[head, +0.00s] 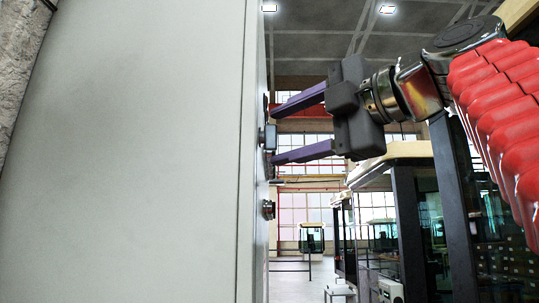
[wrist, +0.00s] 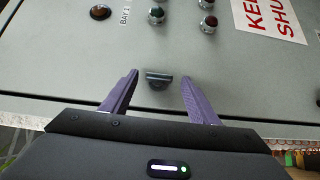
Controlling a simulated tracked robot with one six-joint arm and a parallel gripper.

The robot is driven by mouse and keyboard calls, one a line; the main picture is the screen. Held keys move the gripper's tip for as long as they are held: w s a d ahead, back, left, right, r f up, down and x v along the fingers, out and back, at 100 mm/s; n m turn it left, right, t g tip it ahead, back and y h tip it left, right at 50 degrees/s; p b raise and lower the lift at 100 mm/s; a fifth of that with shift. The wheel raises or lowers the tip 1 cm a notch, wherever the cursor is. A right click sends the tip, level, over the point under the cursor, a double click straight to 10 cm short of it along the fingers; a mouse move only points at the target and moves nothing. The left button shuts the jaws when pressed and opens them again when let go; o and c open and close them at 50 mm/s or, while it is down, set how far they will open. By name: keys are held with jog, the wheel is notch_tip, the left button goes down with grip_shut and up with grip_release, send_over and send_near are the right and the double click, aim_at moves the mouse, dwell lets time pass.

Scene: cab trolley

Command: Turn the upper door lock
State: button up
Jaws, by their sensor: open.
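The upper door lock is a small dark knob (wrist: 158,82) on the grey cabinet door (wrist: 60,50), between my fingertips in the wrist view. It has a wide flat bar; its exact turn is hard to tell. In the head view the lock (head: 268,137) juts from the cabinet's front face, seen edge-on. My gripper (head: 272,136) is open, its purple fingers reaching from the right, one above and one below the lock. In the wrist view the fingers of my gripper (wrist: 160,77) stand left and right of it, with gaps on both sides.
Another dark fitting (head: 268,209) juts out lower on the same face. Round buttons or lamps (wrist: 157,15) and a white sign with red letters (wrist: 270,18) are on the door. The cabinet's grey side (head: 130,150) fills the left. Dark-framed booths (head: 405,220) stand behind at right.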

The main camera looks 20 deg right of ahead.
jog(key=v, duration=1.2)
jog(key=shift+s+d+f, duration=0.15)
jog(key=shift+s+d, duration=0.1)
jog(key=shift+s, duration=0.05)
dwell(0.8)
dwell(0.5)
